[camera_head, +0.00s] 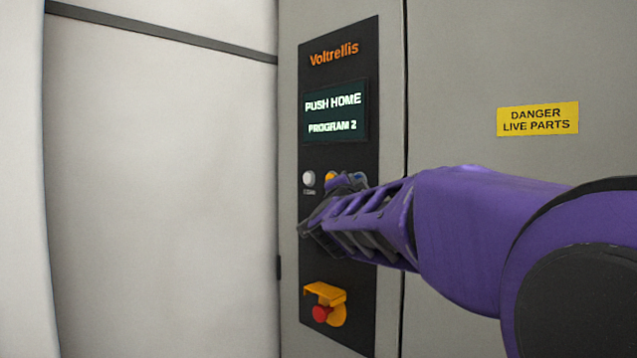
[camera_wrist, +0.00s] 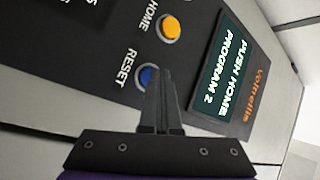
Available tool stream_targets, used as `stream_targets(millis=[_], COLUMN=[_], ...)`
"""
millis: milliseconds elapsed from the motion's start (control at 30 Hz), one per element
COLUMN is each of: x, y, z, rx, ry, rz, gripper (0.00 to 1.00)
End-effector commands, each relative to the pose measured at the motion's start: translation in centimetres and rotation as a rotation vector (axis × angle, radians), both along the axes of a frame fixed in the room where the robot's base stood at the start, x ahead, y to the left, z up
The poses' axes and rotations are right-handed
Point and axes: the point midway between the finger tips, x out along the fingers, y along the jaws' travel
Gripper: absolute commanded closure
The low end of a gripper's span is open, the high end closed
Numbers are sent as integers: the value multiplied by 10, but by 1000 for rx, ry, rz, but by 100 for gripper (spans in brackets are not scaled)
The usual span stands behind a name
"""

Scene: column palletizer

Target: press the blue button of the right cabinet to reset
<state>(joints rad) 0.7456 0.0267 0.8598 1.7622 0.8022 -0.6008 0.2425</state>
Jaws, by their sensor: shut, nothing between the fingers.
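The blue button (camera_wrist: 146,77), labelled RESET, is on the black control panel (camera_wrist: 85,50) in the wrist view. In the head view it shows only as a bit of blue (camera_head: 361,178) above my arm. My gripper (camera_wrist: 162,74) is shut and empty. In the wrist view its fingertips overlap the right edge of the blue button. I cannot tell whether they touch it. In the head view my gripper (camera_head: 304,230) lies in front of the panel (camera_head: 318,262), below the button row. The cabinet's screen (camera_head: 334,112) reads PUSH HOME, PROGRAM 2.
The yellow HOME button (camera_wrist: 169,28) is next to the blue one and also shows in the head view (camera_head: 330,177). A white button (camera_head: 308,178) is left of it. A red emergency button (camera_head: 321,313) with a yellow guard is lower on the panel. A pale wall (camera_head: 160,200) stands left.

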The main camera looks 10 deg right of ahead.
Motion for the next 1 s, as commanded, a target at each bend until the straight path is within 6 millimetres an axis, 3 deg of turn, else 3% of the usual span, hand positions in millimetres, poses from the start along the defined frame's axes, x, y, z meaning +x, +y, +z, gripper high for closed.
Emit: stream_targets(millis=[633,1000], x=[-10,-30], y=[13,41], z=[0,1], rx=[0,-1], ry=[0,0], rz=[0,1], gripper=[100,100])
